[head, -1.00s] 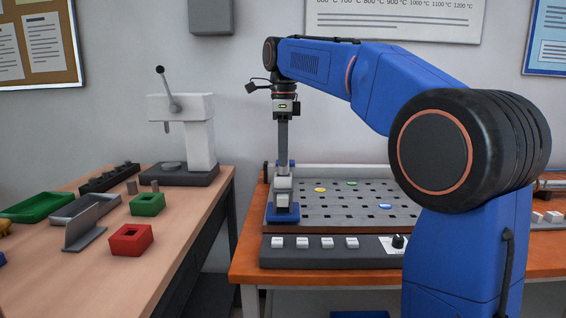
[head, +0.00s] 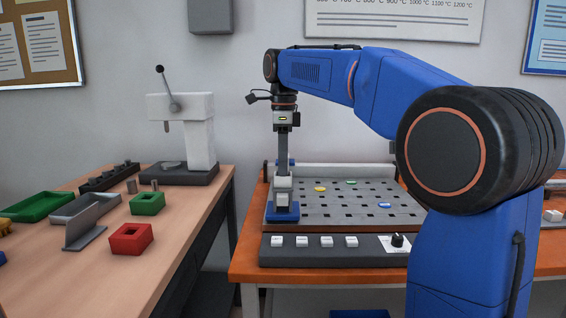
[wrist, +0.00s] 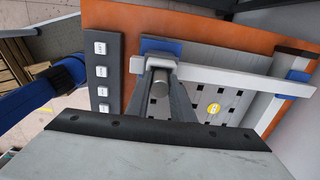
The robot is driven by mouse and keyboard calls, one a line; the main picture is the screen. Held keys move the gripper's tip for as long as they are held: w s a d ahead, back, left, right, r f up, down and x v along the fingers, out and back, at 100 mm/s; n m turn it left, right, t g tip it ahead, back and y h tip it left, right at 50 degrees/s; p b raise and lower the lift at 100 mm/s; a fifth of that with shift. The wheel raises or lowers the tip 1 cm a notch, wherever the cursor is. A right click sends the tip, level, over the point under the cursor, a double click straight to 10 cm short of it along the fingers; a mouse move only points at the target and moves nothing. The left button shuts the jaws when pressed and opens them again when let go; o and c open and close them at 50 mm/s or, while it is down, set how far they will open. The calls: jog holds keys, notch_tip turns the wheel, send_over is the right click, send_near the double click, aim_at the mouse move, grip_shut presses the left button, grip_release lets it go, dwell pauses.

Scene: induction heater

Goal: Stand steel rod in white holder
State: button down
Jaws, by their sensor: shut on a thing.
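My gripper (head: 283,170) points straight down over the left edge of the perforated plate. In the wrist view its fingers (wrist: 161,86) close on a short grey steel rod (wrist: 160,74), whose round end shows between them. The white holder (head: 283,183) has a blue foot (head: 281,213) at the plate's front left corner; in the wrist view its white bar (wrist: 225,80) runs toward a second blue foot (wrist: 297,76). The fingertips and rod overlap the holder's near end. Whether the rod is seated in it is hidden.
The perforated plate (head: 350,208) carries yellow, green and blue discs. A button panel (head: 325,252) lies in front of it. The left table (head: 90,280) holds red and green blocks, trays, two small grey cylinders and a lever press (head: 185,130). A gap separates the tables.

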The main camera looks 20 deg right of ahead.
jog(key=c, duration=1.5)
grip_release()
jog(key=shift+f, duration=0.5)
jog(key=shift+c, duration=0.2)
notch_tip(320, 180, up, 14)
jog(key=shift+f, duration=0.2)
jog(key=s+d+f+n+t, duration=0.2)
jog(key=s+f+n, duration=0.8)
jog(key=s+f, duration=0.6)
jog(key=s+d+f+n+t, duration=0.2)
jog(key=s+d+f+n, duration=0.3)
jog(key=s+f+n, duration=0.6)
jog(key=s+f, duration=0.6)
jog(key=f, duration=0.5)
jog(key=shift+s+n+t, duration=0.2)
jog(key=shift+n+t, duration=0.1)
